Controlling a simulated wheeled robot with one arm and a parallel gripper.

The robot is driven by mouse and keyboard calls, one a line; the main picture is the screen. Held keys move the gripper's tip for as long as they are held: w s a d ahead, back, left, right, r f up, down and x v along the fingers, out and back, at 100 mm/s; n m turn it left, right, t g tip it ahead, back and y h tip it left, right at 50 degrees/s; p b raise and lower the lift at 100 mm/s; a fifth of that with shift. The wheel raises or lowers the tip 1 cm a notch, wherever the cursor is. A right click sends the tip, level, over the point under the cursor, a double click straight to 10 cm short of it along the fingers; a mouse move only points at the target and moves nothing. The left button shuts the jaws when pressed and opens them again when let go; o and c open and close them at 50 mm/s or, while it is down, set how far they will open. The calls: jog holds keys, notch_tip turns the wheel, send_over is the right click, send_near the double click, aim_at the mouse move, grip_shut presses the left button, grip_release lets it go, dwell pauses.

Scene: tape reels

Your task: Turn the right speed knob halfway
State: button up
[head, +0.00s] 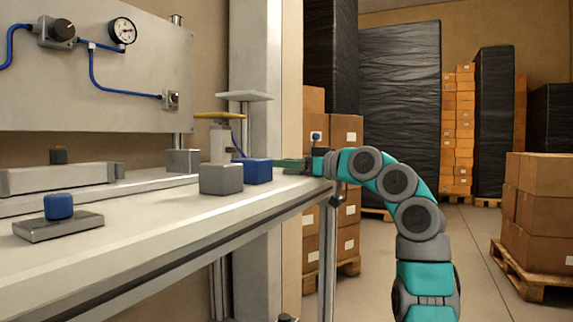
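A round black knob (62,31) sits on a grey box on the upright panel at upper left, with a blue tube running from it. Which speed knob this is, I cannot tell. A small metal fitting (172,99) with a blue tube is lower right on the panel; I cannot tell if it turns. My teal arm rises at the right and bends left toward the bench's far right end. My gripper (324,163) is small and dark there, far from the black knob. Its fingers are not clear against the parts around it, so its opening does not show.
A gauge (122,31) is on the panel. The bench (150,222) carries a grey block (221,179), a blue block (257,171) and a plate with a blue button (58,206). Carton stacks (537,215) stand on pallets at right. The bench's front is mostly clear.

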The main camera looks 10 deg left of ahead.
jog(key=shift+v, duration=3.95)
